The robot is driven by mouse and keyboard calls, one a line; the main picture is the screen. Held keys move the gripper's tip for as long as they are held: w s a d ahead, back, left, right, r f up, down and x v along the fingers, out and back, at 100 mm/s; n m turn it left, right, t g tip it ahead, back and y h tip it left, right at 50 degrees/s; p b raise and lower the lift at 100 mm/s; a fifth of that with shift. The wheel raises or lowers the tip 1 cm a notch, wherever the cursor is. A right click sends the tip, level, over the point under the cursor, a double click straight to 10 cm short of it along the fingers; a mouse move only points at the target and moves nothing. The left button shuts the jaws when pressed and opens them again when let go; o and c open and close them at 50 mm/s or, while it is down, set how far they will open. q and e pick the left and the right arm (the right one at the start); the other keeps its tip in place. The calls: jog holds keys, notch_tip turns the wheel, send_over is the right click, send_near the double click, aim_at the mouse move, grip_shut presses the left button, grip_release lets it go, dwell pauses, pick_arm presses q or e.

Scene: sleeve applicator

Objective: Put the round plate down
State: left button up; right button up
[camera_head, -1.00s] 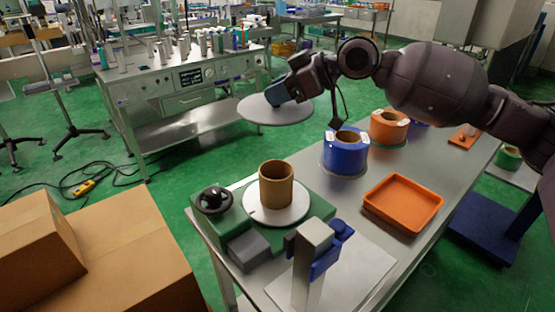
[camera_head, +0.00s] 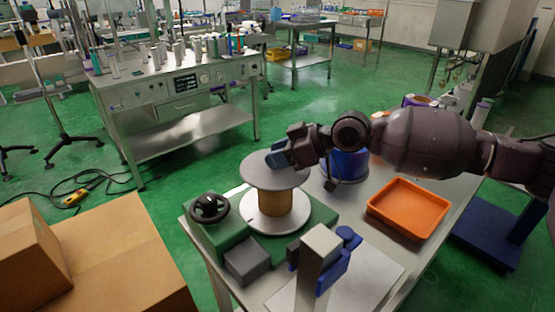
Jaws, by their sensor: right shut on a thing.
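The round grey plate (camera_head: 268,176) is in my right gripper (camera_head: 279,158), which is shut on its far edge. The plate is level and sits right over the brown cylinder (camera_head: 270,203), hiding its top. I cannot tell whether the plate touches the cylinder. The cylinder stands upright on a white disc (camera_head: 272,223) on the green machine base (camera_head: 215,232). My left gripper is not in view.
An orange tray (camera_head: 408,208) lies on the steel table to the right. A blue roll (camera_head: 347,166) stands behind, partly hidden by my right arm. A black handwheel (camera_head: 209,207) and a blue-grey post (camera_head: 318,262) flank the disc. Cardboard boxes (camera_head: 110,255) stand at lower left.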

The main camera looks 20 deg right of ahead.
jog(key=shift+f, duration=0.5)
jog(key=shift+f, duration=0.2)
jog(key=o, duration=1)
jog(key=shift+r, duration=0.25)
jog(key=p+v, duration=0.1)
jog(key=v, duration=1.1)
